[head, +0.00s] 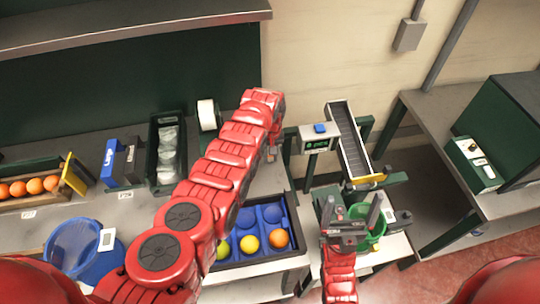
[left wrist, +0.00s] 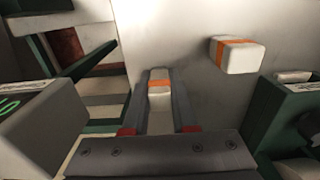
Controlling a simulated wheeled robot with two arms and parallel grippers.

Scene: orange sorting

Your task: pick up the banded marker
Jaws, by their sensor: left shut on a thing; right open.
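In the left wrist view my left gripper (left wrist: 160,82) is shut on a white piece with an orange band, the banded marker (left wrist: 159,97). The marker sits between the two dark fingers, and its lower part is hidden. A second white block with an orange band (left wrist: 237,56) lies to the right, apart from the fingers. In the head view my left gripper (head: 271,153) is mostly hidden behind its red arm, and the marker cannot be made out there. My right gripper (head: 351,208) is open over the green bucket (head: 367,214).
A sorting tray (head: 262,261) with coloured balls lies right of my left arm. A small conveyor (head: 349,140) and a display box (head: 319,138) stand behind. A blue bucket (head: 83,252), a dark bin (head: 167,149) and a crate of oranges (head: 32,200) stand left.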

